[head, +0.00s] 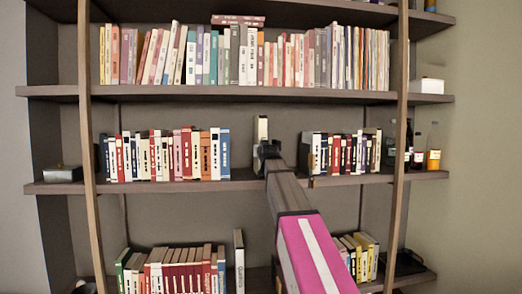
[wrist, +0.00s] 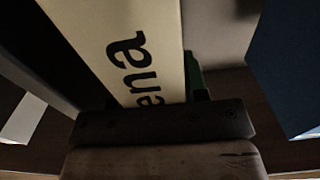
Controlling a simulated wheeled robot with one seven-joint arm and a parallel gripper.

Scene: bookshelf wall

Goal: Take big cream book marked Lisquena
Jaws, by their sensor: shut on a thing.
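A cream book (head: 262,129) stands upright in the gap on the middle shelf, at the end of my arm. In the wrist view the cream book (wrist: 125,45) fills the upper middle, with large black letters reading "ena"; the rest of its title is out of view. My gripper (head: 265,151) is shut on this book near its lower part. In the wrist view the dark body of my gripper (wrist: 165,122) lies across the book's near end, and the fingertips are not clearly seen.
Book rows flank the gap on the middle shelf, left (head: 170,156) and right (head: 345,153). Bottles (head: 433,148) stand at the far right. A tall pale book (head: 239,262) stands on the lower shelf. The upper shelf (head: 240,95) is overhead.

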